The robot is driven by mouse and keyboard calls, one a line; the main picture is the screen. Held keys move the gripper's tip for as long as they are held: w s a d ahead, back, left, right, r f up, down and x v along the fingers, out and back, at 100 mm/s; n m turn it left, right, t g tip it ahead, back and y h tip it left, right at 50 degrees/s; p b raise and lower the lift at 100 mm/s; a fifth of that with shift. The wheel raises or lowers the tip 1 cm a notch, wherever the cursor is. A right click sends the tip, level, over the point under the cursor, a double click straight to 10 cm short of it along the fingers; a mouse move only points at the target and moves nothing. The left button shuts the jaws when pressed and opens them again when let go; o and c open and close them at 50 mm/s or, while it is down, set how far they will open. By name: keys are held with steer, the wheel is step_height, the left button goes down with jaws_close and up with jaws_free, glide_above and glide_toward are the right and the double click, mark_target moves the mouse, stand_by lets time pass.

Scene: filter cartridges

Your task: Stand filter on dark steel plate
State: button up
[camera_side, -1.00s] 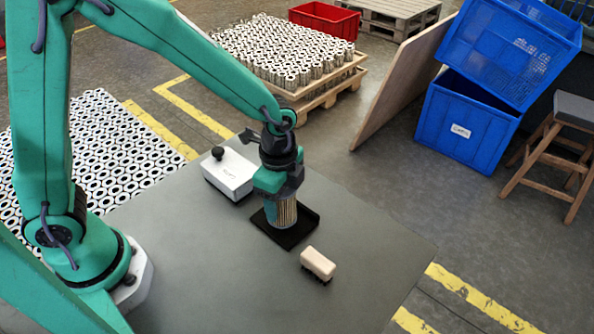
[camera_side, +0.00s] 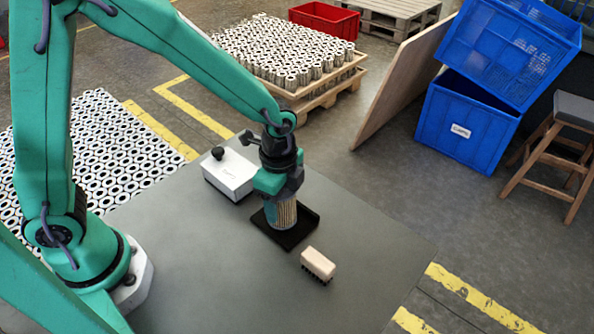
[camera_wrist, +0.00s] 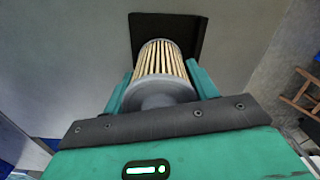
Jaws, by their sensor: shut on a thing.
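The filter (camera_side: 283,214) is a pleated tan cylinder with a grey end cap, and it stands upright over the dark steel plate (camera_side: 304,231). My gripper (camera_side: 280,197) is shut on the filter from above, around its upper part. In the wrist view, the fingers of my gripper (camera_wrist: 160,88) lie on both sides of the filter (camera_wrist: 162,64), and the dark plate (camera_wrist: 191,28) with a raised edge shows beyond it. The filter's lower end appears to be at the plate, but I cannot tell whether it touches.
A white box with a black knob (camera_side: 230,174) stands behind left of the plate. A brush with a pale back (camera_side: 319,262) lies in front right of it. The grey table (camera_side: 210,260) is otherwise clear. Blue crates (camera_side: 467,125) and a pallet of filters (camera_side: 285,50) are beyond the table.

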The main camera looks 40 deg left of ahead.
steer(key=shift+f, duration=0.25)
stand_by(0.5)
steer(key=o, duration=1.5)
steer(key=shift+c, duration=0.2)
steer(key=shift+r, duration=0.45)
steer(key=shift+r, duration=0.4)
steer(key=shift+r, duration=0.3)
steer(key=shift+r, duration=3.1)
